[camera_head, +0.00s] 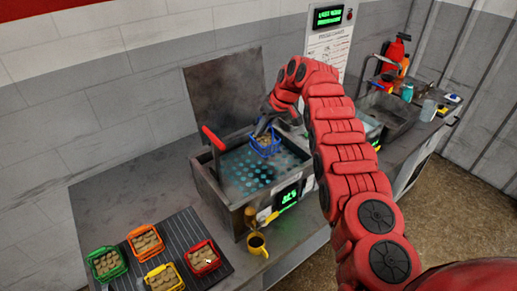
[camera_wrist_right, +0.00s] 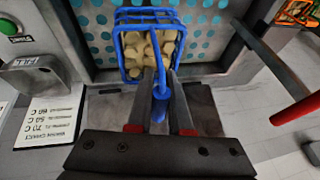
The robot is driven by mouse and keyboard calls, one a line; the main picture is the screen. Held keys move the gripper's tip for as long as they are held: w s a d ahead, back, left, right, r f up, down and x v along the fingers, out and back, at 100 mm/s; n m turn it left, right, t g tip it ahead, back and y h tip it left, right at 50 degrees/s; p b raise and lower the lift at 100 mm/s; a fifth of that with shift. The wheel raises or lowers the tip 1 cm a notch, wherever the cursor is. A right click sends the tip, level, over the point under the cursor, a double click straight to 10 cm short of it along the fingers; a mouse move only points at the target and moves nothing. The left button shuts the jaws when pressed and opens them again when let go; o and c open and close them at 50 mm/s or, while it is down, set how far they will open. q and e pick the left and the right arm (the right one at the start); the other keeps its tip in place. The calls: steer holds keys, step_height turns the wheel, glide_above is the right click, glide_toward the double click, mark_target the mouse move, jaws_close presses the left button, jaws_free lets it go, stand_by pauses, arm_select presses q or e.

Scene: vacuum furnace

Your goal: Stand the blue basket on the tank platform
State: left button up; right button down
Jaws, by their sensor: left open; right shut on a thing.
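The blue basket (camera_head: 265,150), filled with tan lumps, is over the perforated tank platform (camera_head: 238,178) inside the open tank (camera_head: 222,203). My right gripper (camera_head: 263,127) is shut on the basket's handle, with the basket below it. In the right wrist view the fingers (camera_wrist_right: 162,82) close on the blue handle, and the blue basket (camera_wrist_right: 128,52) appears against the teal-dotted platform (camera_wrist_right: 100,20). I cannot tell whether the basket's bottom touches the platform. My left gripper is not in view.
A red lever (camera_head: 213,138) rises at the tank's left side. Green (camera_head: 106,262), orange (camera_head: 146,243), yellow (camera_head: 165,278) and red (camera_head: 203,258) baskets stand on a ribbed mat at front left. A sink (camera_head: 385,110) is at right.

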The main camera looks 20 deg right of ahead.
mark_target(264, 138)
steer(key=shift+w+a+f, duration=0.1)
steer(key=shift+a+f, duration=0.05)
steer(key=shift+f, duration=0.3)
steer(key=shift+w+a+f, duration=0.15)
steer(key=shift+a+f, duration=0.05)
steer(key=shift+a, duration=0.05)
steer(key=shift+f+p, duration=0.25)
steer(key=shift+p, duration=0.1)
steer(key=shift+f, duration=0.3)
step_height(264, 138, down, 3)
steer(key=shift+d+f+p, duration=0.1)
steer(key=shift+p, duration=0.9)
steer(key=shift+f, duration=0.1)
steer(key=shift+f+b, duration=0.15)
steer(key=shift+b, duration=0.2)
steer(key=c, duration=0.8)
jaws_free()
steer(key=shift+c, duration=0.2)
